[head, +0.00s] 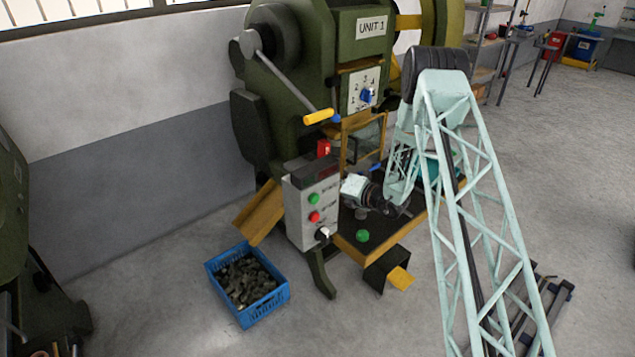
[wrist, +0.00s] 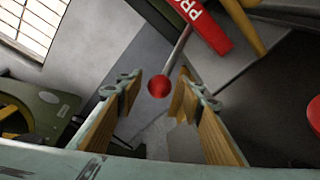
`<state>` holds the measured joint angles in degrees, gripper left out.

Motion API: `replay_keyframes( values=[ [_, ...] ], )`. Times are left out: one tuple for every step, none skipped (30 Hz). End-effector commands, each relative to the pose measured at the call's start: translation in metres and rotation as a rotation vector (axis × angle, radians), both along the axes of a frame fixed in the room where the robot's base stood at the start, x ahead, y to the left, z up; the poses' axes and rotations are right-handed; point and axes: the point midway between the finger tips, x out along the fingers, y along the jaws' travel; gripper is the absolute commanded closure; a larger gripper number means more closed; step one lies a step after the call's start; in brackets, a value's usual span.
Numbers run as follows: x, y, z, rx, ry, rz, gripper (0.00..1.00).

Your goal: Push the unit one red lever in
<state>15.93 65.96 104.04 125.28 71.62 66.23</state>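The red lever shows in the wrist view as a round red knob (wrist: 159,87) on a thin grey rod, which runs up to a red block with white lettering (wrist: 207,29). My gripper (wrist: 157,92) is open, with its two wood-coloured fingers apart on the left and right of the knob. The knob appears in the gap between them; I cannot tell its exact depth, and no finger visibly touches it. In the head view, the UNIT 1 press (head: 372,27) stands behind my arm, and a small red part (head: 323,148) shows above the control box.
A grey control box (head: 313,205) with green and red buttons stands in front of my wrist. A blue crate of dark pieces (head: 275,297) is on the floor. A yellow-handled lever (head: 318,117) sticks out above. Open floor lies at the right.

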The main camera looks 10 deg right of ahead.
Motion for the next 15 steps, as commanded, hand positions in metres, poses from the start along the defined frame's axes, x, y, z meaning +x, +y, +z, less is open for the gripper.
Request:
replay_keyframes(
  values=[
    [0.0022,0.0024,-0.001,0.0,0.0,0.001,0.66],
    [0.0031,0.0033,-0.0012,0.0,0.0,0.001,0.66],
    [0.0042,0.0041,-0.0014,0.0,0.0,0.001,0.66],
    [0.0048,0.0046,-0.0015,0.0,0.0,0.001,0.66],
    [0.0054,0.0048,-0.0015,0.0,0.0,0.001,0.66],
    [0.0058,0.0051,-0.0016,0.001,0.001,0.001,0.66],
    [0.0061,0.0051,-0.0016,0.001,0.0,0.0,0.66],
    [0.0062,0.0052,-0.0016,0.001,0.0,0.0,0.66],
    [0.0062,0.0052,-0.0015,0.001,0.0,0.0,0.66],
    [0.0062,0.0052,-0.0015,0.001,0.0,0.0,0.66],
    [0.0062,0.0052,-0.0015,0.001,0.0,0.0,0.66],
    [0.0061,0.0051,-0.0014,0.001,0.0,0.0,0.66],
    [0.0061,0.0051,-0.0014,0.001,0.0,0.0,0.66],
    [0.0061,0.0051,-0.0014,0.001,-0.001,0.001,0.66],
    [0.0061,0.0051,-0.0014,0.001,-0.001,0.001,0.67]
  ],
)
